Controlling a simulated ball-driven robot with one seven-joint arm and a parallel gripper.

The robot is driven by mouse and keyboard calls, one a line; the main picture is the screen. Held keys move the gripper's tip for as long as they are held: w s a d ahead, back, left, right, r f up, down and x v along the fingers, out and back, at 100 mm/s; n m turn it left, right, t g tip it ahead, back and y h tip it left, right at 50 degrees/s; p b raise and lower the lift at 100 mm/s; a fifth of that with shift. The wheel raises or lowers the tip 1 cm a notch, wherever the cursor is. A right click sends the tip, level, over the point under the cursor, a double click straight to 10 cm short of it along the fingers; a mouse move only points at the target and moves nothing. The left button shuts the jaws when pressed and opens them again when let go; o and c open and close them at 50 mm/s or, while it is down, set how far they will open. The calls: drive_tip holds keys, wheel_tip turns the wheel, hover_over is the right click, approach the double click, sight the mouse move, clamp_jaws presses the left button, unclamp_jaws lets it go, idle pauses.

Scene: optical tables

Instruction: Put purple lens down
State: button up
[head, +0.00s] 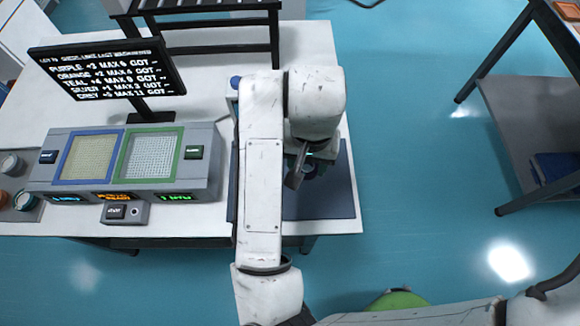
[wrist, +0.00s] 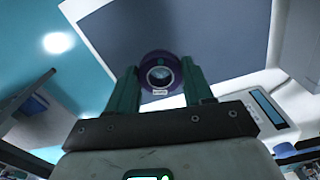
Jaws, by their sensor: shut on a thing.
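The purple lens (wrist: 160,74) is a round purple ring with a clear centre and a small white label at its lower edge. In the wrist view it sits between the two green fingers of my gripper (wrist: 161,88), which is shut on it. Behind it is a dark blue-grey mat (wrist: 215,40). In the head view my gripper (head: 310,165) is over the mat (head: 330,190) at the right end of the white table (head: 345,225). There the lens is hidden by my arm. I cannot tell how far above the mat it is.
A grey console (head: 205,180) with blue- and green-framed panels stands left of my arm. A black screen (head: 110,72) on a stand lists lens colours with numbers. Small round parts lie in a tray (head: 22,200) at the far left. Open floor (head: 420,150) lies right of the table.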

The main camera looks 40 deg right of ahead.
drive_tip(key=w+f, duration=0.1)
drive_tip(key=w+a+f, duration=0.1)
drive_tip(key=f, duration=0.1)
drive_tip(key=w+f, duration=0.2)
drive_tip(key=shift+a+f+p, duration=0.2)
drive_tip(key=shift+p, duration=0.2)
drive_tip(key=shift+f, duration=1.55)
drive_tip(key=shift+f, duration=0.2)
drive_tip(key=o, duration=1.1)
drive_tip(key=shift+o, duration=0.2)
drive_tip(key=shift+r, duration=0.1)
